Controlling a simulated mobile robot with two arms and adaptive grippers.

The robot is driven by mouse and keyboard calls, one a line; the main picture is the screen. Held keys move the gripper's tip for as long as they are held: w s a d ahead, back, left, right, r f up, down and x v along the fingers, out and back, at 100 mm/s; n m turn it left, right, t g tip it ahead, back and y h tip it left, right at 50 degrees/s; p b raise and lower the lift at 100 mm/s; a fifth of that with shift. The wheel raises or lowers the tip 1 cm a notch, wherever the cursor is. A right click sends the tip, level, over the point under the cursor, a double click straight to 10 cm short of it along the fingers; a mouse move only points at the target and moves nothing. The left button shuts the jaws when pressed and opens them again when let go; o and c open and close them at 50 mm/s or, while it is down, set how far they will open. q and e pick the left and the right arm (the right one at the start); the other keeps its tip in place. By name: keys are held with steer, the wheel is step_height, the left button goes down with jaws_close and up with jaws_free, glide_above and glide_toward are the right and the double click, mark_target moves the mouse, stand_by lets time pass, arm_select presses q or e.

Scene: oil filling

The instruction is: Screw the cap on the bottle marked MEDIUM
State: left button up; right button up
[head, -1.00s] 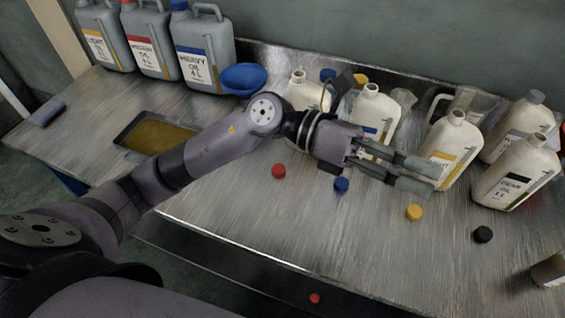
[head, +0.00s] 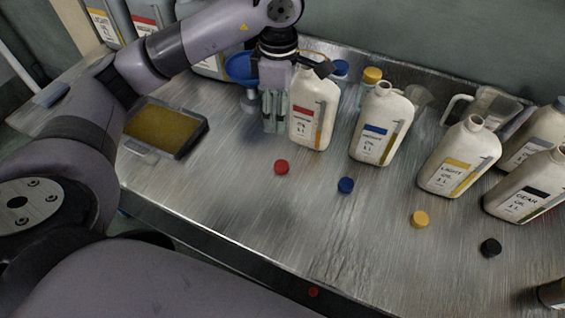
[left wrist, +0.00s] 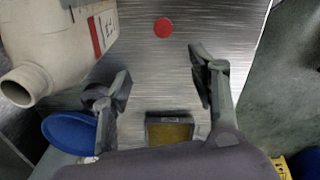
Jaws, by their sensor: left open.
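The bottle with the red label (head: 314,112) stands upright among the white bottles; its small label word looks like MEDIUM but is hard to read. In the left wrist view its open, uncapped neck (left wrist: 25,85) shows at the left. A red cap (head: 282,167) lies on the bench in front of this bottle and also shows in the left wrist view (left wrist: 163,27). My left gripper (head: 276,125) points down just left of the red-label bottle. In the left wrist view its fingers (left wrist: 158,88) are apart with nothing between them. My right gripper is out of view.
Bottles with blue (head: 375,145), yellow (head: 452,168) and black (head: 525,196) labels stand to the right. Blue (head: 346,185), yellow (head: 419,219) and black (head: 490,247) caps lie in front. A tray (head: 183,153) and blue funnel (head: 240,67) are left. The front bench middle is clear.

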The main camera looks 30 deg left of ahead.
arm_select(q)
steer(key=p, duration=0.2)
glide_above(282, 165)
steer(key=f, duration=1.1)
steer(key=shift+w+a, duration=0.2)
steer(key=shift+a, duration=0.15)
steer(key=shift+f, duration=0.65)
steer(key=shift+s+d+f+p, duration=0.1)
steer(key=shift+d+f+p, duration=0.05)
steer(key=shift+f+p, duration=0.25)
steer(key=f, duration=0.1)
steer(key=f+p, duration=0.1)
steer(key=f, duration=0.1)
steer(key=shift+s+d+f, duration=0.1)
steer(key=shift+d+f, duration=0.1)
steer(key=shift+f, duration=0.5)
steer(key=shift+c, duration=0.5)
